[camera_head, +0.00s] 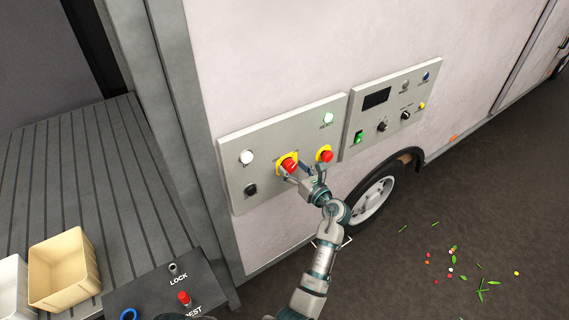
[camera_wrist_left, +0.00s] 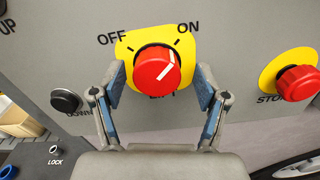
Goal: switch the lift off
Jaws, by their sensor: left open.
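The lift switch is a red rotary knob (camera_head: 289,164) on a yellow plate, set on the grey panel (camera_head: 236,149) on the vehicle's side. In the left wrist view the red knob (camera_wrist_left: 157,69) has a white mark pointing up and right, towards the word ON. The word OFF stands on the left of the yellow plate. My left gripper (camera_head: 301,174) is open at the knob. In the wrist view its two fingers (camera_wrist_left: 160,90) stand on either side of the knob, with small gaps visible. My right gripper is not in view.
A red stop button (camera_head: 325,155) sits right of the knob. A black button (camera_head: 251,190) and white button (camera_head: 246,157) are to the left. A second panel (camera_head: 391,107) is further right. Cream crate (camera_head: 63,269) and control box (camera_head: 165,290) stand lower left.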

